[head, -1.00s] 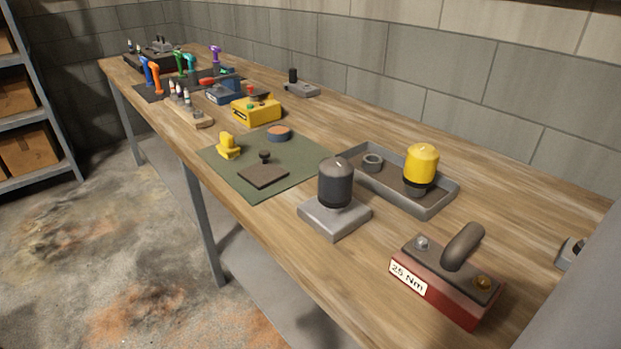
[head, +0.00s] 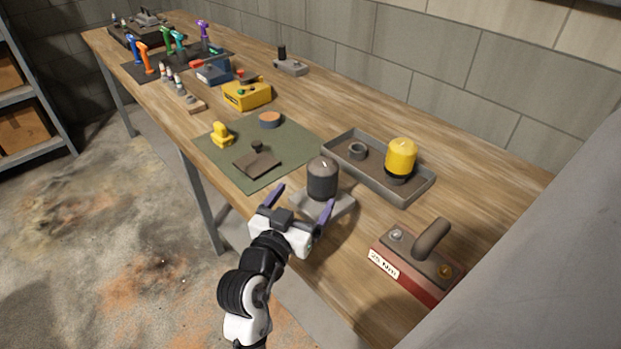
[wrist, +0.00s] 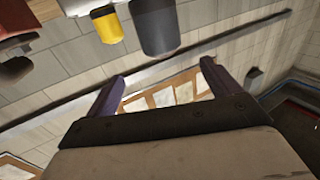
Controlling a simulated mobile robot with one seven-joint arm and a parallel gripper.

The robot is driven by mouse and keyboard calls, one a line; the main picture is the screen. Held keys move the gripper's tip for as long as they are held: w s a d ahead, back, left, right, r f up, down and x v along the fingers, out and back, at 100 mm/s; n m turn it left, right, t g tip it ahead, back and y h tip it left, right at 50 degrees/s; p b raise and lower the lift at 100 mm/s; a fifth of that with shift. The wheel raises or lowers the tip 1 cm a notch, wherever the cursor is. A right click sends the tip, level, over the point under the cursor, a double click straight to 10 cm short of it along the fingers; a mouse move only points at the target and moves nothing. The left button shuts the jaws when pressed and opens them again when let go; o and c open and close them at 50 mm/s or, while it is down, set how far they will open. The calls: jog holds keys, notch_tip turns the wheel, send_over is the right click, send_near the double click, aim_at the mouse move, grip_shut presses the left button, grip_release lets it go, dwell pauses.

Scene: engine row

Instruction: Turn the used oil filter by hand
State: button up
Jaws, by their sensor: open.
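The used oil filter is most likely the dark grey domed cylinder (head: 323,178), upright on a light grey square block (head: 338,206) near the bench's front edge. It also shows at the top of the wrist view (wrist: 155,27). My gripper (head: 300,200) is open and empty at the front side of the block, its two purple fingers spread apart. The filter stands just beyond the fingers, and I cannot tell any contact. A yellow domed filter (head: 401,157) stands in the grey tray (head: 409,194) behind and to the right.
A red and grey box with a handle and a label (head: 418,262) stands at the right front. A green mat (head: 283,150) with small items lies to the left. Several tools and a yellow box (head: 247,95) stand farther back. A block wall bounds the bench's back.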

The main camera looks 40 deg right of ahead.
aim_at(326, 162)
jog(key=d+b, duration=0.1)
jog(key=b, duration=0.3)
jog(key=w+d+b, duration=0.1)
jog(key=b, duration=0.3)
jog(key=shift+w+f+b, duration=0.15)
jog(key=shift+f+b, duration=0.15)
jog(key=shift+b, duration=0.55)
jog(key=shift+w+d+r+b, duration=0.1)
jog(key=shift+w+d+b, duration=0.1)
jog(key=shift+d+b, duration=0.15)
jog(key=p+x, duration=0.1)
jog(key=x, duration=0.9)
jog(key=shift+w+d+r, duration=0.1)
jog(key=shift+d+r, duration=0.05)
